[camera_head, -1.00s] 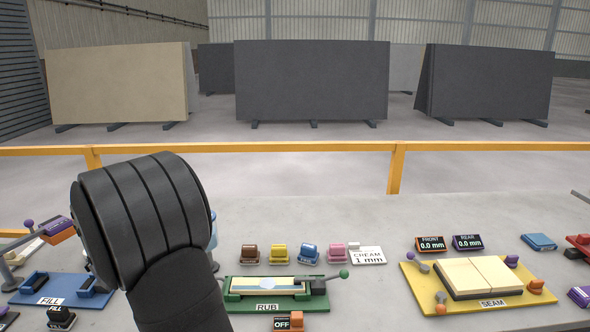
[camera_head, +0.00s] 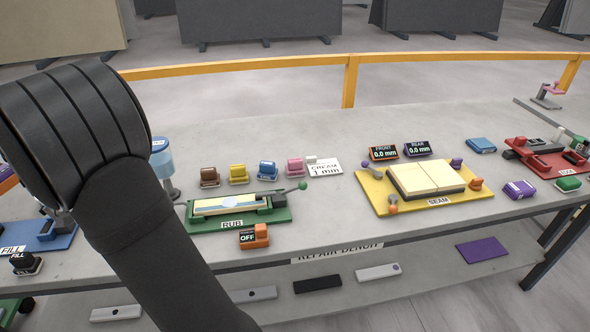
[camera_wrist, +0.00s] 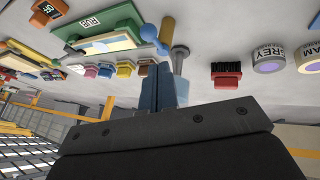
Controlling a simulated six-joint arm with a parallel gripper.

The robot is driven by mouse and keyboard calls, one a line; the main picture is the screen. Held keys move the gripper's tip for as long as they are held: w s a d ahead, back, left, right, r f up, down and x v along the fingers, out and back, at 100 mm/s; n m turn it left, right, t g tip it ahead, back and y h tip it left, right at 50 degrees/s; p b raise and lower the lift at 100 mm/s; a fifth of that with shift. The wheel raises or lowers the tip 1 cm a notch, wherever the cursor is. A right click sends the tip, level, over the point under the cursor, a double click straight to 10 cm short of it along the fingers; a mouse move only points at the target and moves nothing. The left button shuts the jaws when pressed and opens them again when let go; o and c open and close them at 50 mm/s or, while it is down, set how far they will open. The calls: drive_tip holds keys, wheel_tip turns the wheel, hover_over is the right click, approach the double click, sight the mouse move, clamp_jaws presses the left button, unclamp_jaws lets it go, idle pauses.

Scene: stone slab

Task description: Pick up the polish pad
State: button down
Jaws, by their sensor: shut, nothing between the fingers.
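No item carries a readable polish pad label. Small pad-like blocks on the right of the bench are a blue one (camera_head: 481,145), a purple one (camera_head: 519,190) and a green one (camera_head: 568,184); I cannot tell which, if any, is the polish pad. My gripper's fingers (camera_wrist: 158,72) are shut and empty in the wrist view, above the bench beside a grey-and-blue dispenser. In the head view my dark wrist at the left hides the fingers. The right-hand blocks are far from my gripper.
The green RUB station (camera_head: 278,215) and yellow SEAM station (camera_head: 459,205) stand mid-bench, with several coloured blocks behind RUB. The dispenser (camera_head: 162,166) stands upright near my wrist. A red station (camera_head: 549,166) is at right. A red brush (camera_wrist: 226,76) and tins show in the wrist view.

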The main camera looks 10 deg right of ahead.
drive_tip(key=c, duration=2.1)
unclamp_jaws()
drive_tip(key=o, duration=1.5)
drive_tip(key=shift+c, duration=0.2)
